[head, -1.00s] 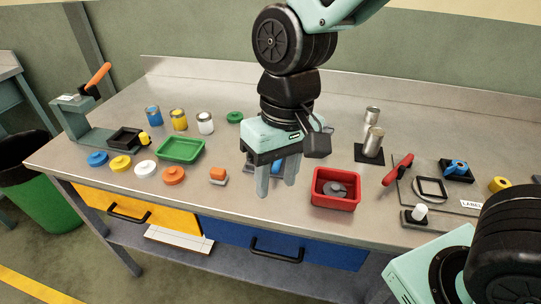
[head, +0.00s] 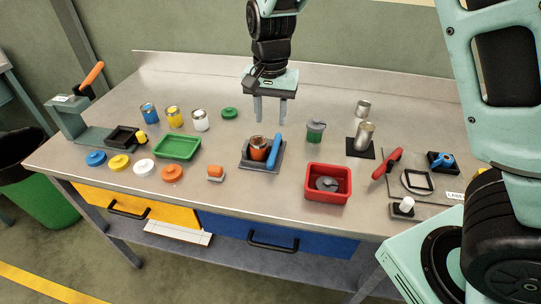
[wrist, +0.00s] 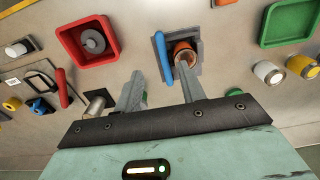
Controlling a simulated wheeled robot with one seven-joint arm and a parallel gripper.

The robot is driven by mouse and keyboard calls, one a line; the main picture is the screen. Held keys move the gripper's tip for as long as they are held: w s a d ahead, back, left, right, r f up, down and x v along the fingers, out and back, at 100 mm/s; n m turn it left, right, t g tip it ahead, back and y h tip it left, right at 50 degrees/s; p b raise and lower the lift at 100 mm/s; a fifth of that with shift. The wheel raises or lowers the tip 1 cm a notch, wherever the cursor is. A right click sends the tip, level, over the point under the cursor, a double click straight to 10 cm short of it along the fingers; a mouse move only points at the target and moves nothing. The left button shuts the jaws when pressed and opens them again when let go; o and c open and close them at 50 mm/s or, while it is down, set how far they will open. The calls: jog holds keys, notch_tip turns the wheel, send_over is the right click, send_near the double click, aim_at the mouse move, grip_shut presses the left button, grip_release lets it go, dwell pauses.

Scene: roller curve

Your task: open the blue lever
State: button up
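The blue lever (head: 274,152) stands at the right side of a grey base (head: 248,163) that holds an orange-brown cylinder (head: 259,148). In the wrist view the blue lever (wrist: 163,58) lies beside the cylinder (wrist: 184,53), between my fingertips and a little beyond them. My gripper (head: 271,121) is open and empty, pointing down behind the lever and apart from it. Its two fingers show spread in the wrist view (wrist: 161,80). The lower end of the lever's pivot is too small to make out.
A red bin (head: 313,196) with a grey part stands front right. A green-and-grey jar (head: 315,130) is right of the lever. A red-handled clamp (head: 387,163) is farther right. Bare table lies behind my gripper.

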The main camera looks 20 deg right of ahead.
aim_at(271, 160)
notch_tip(271, 160, down, 14)
jog(key=shift+f+p, duration=0.25)
jog(key=shift+p, duration=0.5)
jog(key=shift+c, duration=0.3)
grip_shut()
